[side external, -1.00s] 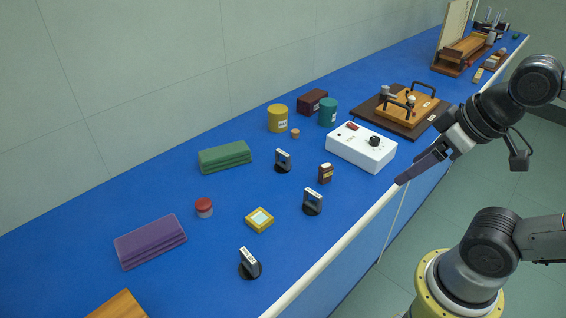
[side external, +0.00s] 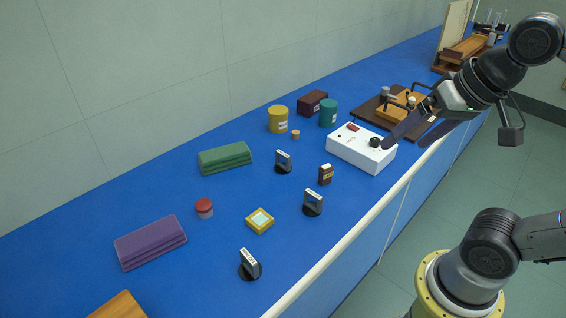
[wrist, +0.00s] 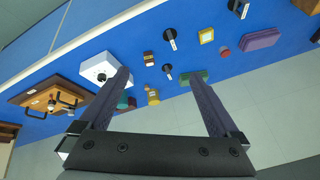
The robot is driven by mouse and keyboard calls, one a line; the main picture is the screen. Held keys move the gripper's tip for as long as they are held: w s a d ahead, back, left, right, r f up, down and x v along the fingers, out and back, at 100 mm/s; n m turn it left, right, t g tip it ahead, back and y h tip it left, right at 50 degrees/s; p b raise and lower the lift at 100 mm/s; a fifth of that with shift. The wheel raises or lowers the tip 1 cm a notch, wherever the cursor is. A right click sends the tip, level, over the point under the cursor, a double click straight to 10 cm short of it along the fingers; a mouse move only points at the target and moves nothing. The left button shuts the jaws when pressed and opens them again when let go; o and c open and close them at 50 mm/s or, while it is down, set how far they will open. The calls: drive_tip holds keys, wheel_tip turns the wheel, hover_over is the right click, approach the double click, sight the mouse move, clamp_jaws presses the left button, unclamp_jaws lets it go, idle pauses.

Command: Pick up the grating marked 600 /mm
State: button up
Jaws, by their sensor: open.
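Three gratings on round black mounts, each with a white label on top, stand on the blue bench: one at the front (side external: 250,264), one in the middle (side external: 313,203) and one farther back (side external: 283,162). The labels are too small to read, so I cannot tell which is 600 /mm. In the wrist view they show at the top right (wrist: 239,8), the top middle (wrist: 170,38) and lower (wrist: 167,71). My gripper (side external: 405,142) is open and empty, raised near the white box, to the right of and above all three gratings.
A white box with a black knob (side external: 360,150) lies below my gripper.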

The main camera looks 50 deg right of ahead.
drive_tip(key=w+r+m, duration=0.3)
drive_tip(key=w+r, duration=0.1)
drive_tip(key=w, duration=0.1)
drive_tip(key=m+g, duration=0.5)
drive_tip(key=m, duration=0.4)
hover_over(283, 154)
wheel_tip(283, 154, down, 11)
drive_tip(key=shift+m+g, duration=0.3)
drive_tip(key=shift+g, duration=0.1)
drive_tip(key=f, duration=0.8)
drive_tip(key=d+f, duration=0.1)
drive_tip(key=f, duration=0.4)
drive_tip(key=shift+w, duration=0.4)
drive_tip(key=shift+s+a+f, duration=0.1)
drive_tip(key=shift+a+f, duration=0.05)
drive_tip(key=shift+f, duration=0.8)
drive_tip(key=shift+s+a+f, duration=0.15)
drive_tip(key=shift+f, duration=0.8)
drive_tip(key=shift+s+a+f, duration=0.1)
drive_tip(key=shift+a+f, duration=0.05)
drive_tip(key=shift+f, duration=0.8)
drive_tip(key=shift+r, duration=0.1)
drive_tip(key=c, duration=1.5)
